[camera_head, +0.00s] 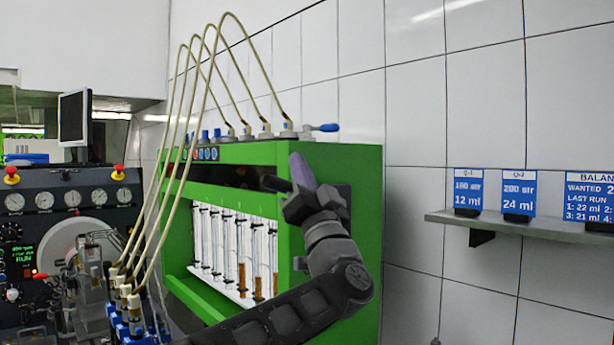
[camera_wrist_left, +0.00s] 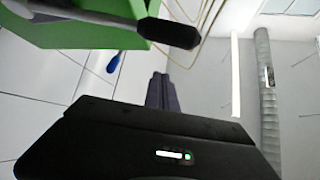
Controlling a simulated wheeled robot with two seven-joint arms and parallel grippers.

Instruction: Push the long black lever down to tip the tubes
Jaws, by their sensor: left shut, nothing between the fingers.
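The long black lever (camera_wrist_left: 170,33) shows in the left wrist view as a dark grip on a shaft, crossing the top from the left. A dark end that looks like the same lever (camera_head: 274,183) shows in the head view just left of my gripper. My left gripper (camera_head: 299,163) is shut and empty, at the upper right front of the green bench, fingers pointing up. Its shut fingers (camera_wrist_left: 161,78) show in the left wrist view, apart from the lever grip in the picture; contact is unclear. Several glass tubes (camera_head: 240,250) stand upright in the bench, some holding amber liquid. My right gripper is out of view.
The green bench (camera_head: 345,160) carries pale hoses (camera_head: 228,100) arching above it and a blue-handled valve (camera_head: 322,127) on top. A gauge panel (camera_head: 70,200) stands at left. A shelf (camera_head: 530,228) with blue signs is on the right wall.

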